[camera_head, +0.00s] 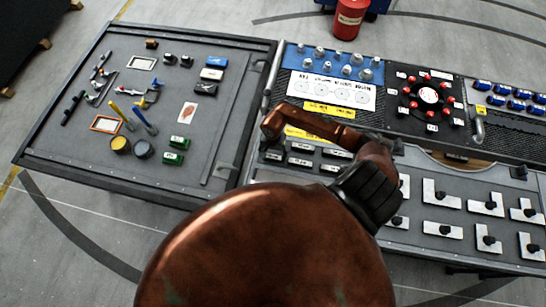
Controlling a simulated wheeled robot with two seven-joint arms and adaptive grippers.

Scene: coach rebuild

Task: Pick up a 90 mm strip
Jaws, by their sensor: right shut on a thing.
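My right gripper (374,195), black and seen from above, is over the right bench, left of a field of flat white pieces with black knobs (442,193). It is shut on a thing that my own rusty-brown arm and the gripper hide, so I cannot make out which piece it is. The white pieces are straight or L-shaped. One of them, a straight strip (443,230), lies at the front edge. I cannot read a length on any of them. My left gripper is not in view.
A grey board (120,170) with tools, cups and small boxes stands at the left. Dark labelled blocks (300,162) lie beside my arm. A blue tray of metal parts (335,66), a black panel with red knobs (427,97) and a red drum (349,18) are farther back.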

